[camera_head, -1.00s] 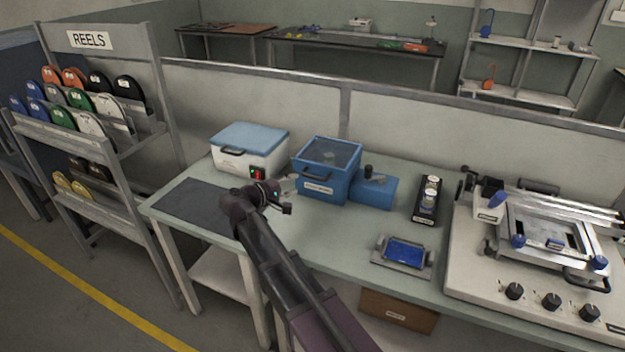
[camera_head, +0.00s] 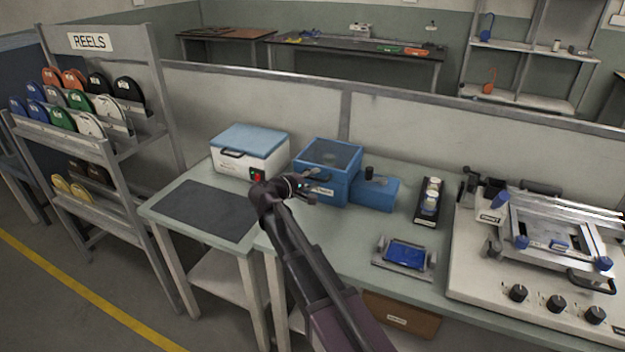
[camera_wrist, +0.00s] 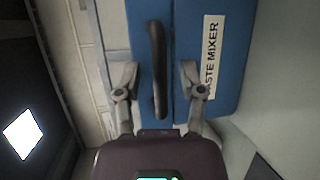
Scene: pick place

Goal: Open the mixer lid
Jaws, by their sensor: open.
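The paste mixer (camera_head: 322,189) is a blue box on the bench with a lid (camera_head: 329,153) that has a clear window. The lid is down. In the wrist view, the mixer's blue front (camera_wrist: 218,95) carries a label ending in "ASTE MIXER", and a dark bar handle (camera_wrist: 158,70) runs lengthwise. My gripper (camera_head: 309,187) is at the front of the mixer. In the wrist view, my gripper (camera_wrist: 156,78) is open, with one finger on each side of the handle. I cannot tell whether either finger touches it.
A white box with a blue lid (camera_head: 250,149) stands left of the mixer. A blue block with a black knob (camera_head: 374,193) adjoins its right side. A black holder with jars (camera_head: 430,201) and a printer (camera_head: 545,245) are farther right. A dark mat (camera_head: 207,209) lies clear at left.

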